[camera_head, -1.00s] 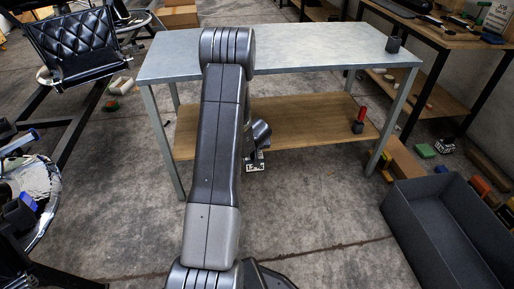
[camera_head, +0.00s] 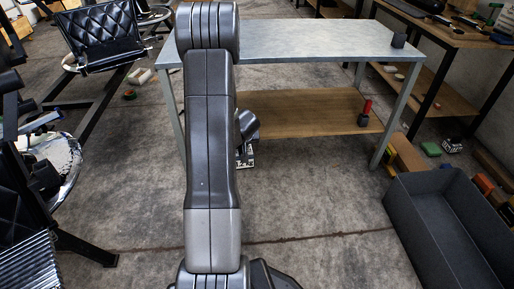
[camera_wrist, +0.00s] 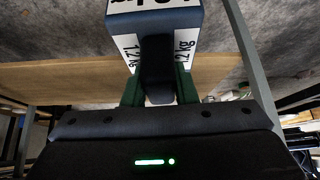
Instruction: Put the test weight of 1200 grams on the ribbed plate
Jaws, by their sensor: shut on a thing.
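The test weight (camera_wrist: 155,22) is a dark blue-grey block with white labels reading 1.2 kg, at the top of the wrist view. My gripper (camera_wrist: 158,84) is shut on its dark grip, with green fingers on both sides. In the head view my arm hides most of the gripper; part of the weight with its white label (camera_head: 245,161) shows just right of the arm, in front of the table. A ribbed metal plate (camera_head: 28,266) shows at the lower left corner, cut off by the picture's edge, well apart from the weight.
A grey crate (camera_head: 440,225) stands at right. Black chair parts (camera_head: 103,40) stand at left.

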